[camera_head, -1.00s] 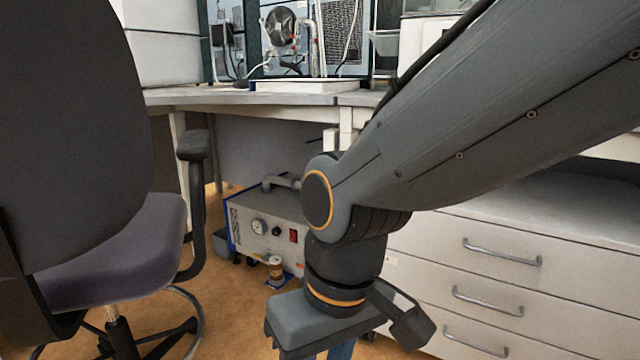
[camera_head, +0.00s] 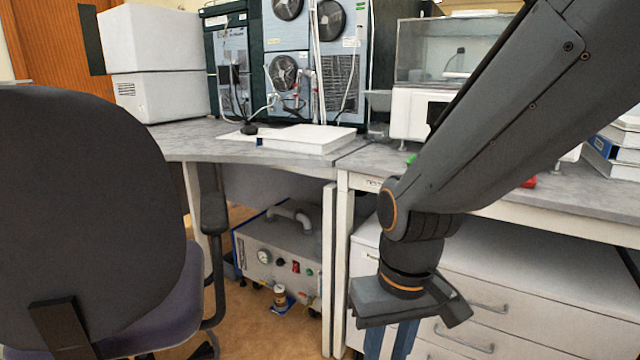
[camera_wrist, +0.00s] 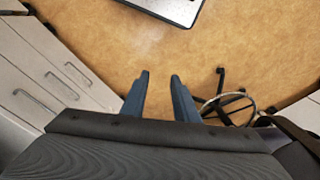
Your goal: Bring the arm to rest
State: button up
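My gripper (camera_head: 390,345) hangs down at the end of my arm, in front of the white drawers and below the bench top in the head view. Its fingertips are cut off by the picture's lower edge there. In the wrist view my gripper (camera_wrist: 160,75) shows two blue fingers standing apart with only brown floor between them. It is open and empty. My arm comes in from the upper right and bends down at the wrist.
An office chair (camera_head: 90,190) stands close on the left; its wheeled foot (camera_wrist: 232,98) shows in the wrist view. A grey device (camera_head: 285,245) sits under the bench (camera_head: 190,140). White drawers (camera_head: 545,290) stand behind my gripper. Machines stand on the bench.

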jog(key=s+d+r+m+p, duration=0.2)
jog(key=d+r+p, duration=0.7)
jog(key=r+p, duration=0.3)
jog(key=shift+s+d+m+h+p, duration=0.25)
jog(key=shift+m+h+p, duration=0.15)
jog(key=shift+p, duration=0.8)
jog(key=shift+f, duration=0.1)
